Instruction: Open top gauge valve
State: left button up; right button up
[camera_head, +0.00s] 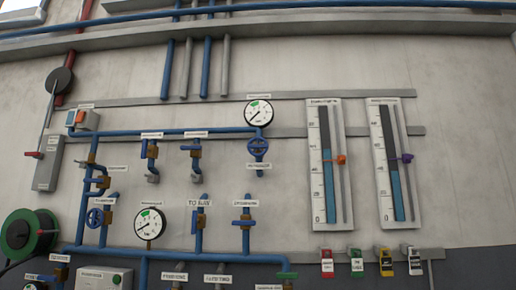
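The top gauge (258,113) is a round white dial with a green patch, mounted on the wall right of centre. Below it on the same blue pipe is a blue handwheel valve (259,148), with a small label (259,166) under it that is too small to read. Whether this valve is open or closed cannot be told. A second gauge (150,224) sits lower left, with another blue handwheel (95,217) to its left. Neither of my grippers shows in the head view.
Two tall level scales, one with an orange pointer (341,160) and one with a purple pointer (406,157), stand right of the valve. A green reel (28,236) is at far left. Blue pipes and several small valves fill the left wall. Coloured tags (356,263) hang lower right.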

aim_at(250, 146)
jog(key=k, duration=0.6)
jog(key=z, duration=0.75)
jog(key=i, duration=0.6)
jog(key=z, duration=0.7)
jog(key=i, duration=0.9)
jog(key=u, duration=0.85)
jog(key=i, duration=0.5)
jog(key=u, duration=0.55)
